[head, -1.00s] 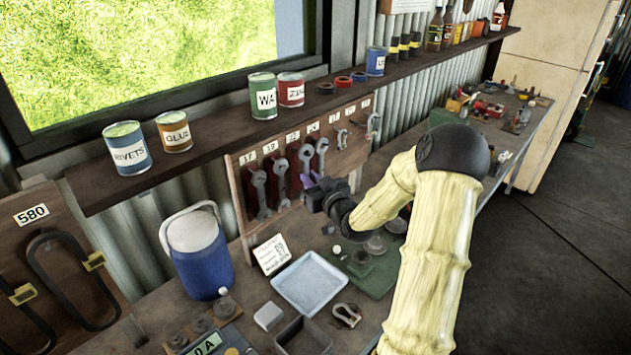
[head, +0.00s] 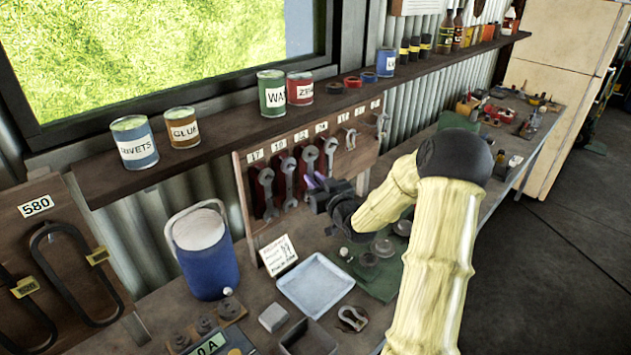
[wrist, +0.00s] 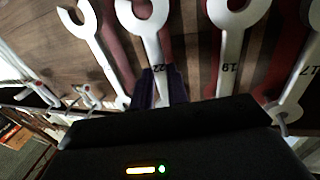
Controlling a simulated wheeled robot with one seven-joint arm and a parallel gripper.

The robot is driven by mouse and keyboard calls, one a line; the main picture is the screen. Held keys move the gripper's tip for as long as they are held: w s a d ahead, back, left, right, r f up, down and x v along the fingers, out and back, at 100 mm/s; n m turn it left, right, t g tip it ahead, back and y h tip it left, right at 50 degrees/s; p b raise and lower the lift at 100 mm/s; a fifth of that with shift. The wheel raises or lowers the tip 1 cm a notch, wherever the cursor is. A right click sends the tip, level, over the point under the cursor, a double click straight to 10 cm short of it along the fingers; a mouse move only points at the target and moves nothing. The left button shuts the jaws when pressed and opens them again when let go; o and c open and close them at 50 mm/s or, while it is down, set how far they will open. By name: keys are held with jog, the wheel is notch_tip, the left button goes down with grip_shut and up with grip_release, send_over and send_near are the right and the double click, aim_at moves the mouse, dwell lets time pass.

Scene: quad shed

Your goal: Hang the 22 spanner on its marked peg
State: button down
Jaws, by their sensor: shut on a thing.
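The 22 spanner (wrist: 150,40) is grey metal with an open jaw and a "22" on its shank. My gripper (wrist: 162,85) is shut on that shank with its purple fingers. In the head view, my gripper (head: 316,184) is at the front of the wooden peg board (head: 244,205), and the held spanner (head: 310,160) lies close to a red marked shape. Whether it rests on a peg is hidden. The 19 spanner (wrist: 232,45) and 17 spanner (wrist: 300,85) are on one side of it, and another spanner (wrist: 98,45) is on the other.
A shelf (head: 225,128) with tins runs above the board. On the bench below are a blue cooler (head: 208,265), a white card (head: 279,254), a pale tray (head: 316,284) and a green mat (head: 380,285) with small parts. Neighbouring spanners stand close to my fingers.

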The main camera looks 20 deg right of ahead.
jog(key=c, duration=1.3)
grip_release()
jog(key=shift+s, duration=0.1)
jog(key=shift+s+d+f, duration=0.1)
jog(key=shift+s, duration=0.15)
jog(key=s+d+b, duration=0.1)
jog(key=s+b, duration=0.3)
jog(key=s, duration=1.2)
jog(key=shift+s+d+b, duration=0.15)
jog(key=shift+s+b, duration=0.15)
jog(key=shift+b, duration=0.1)
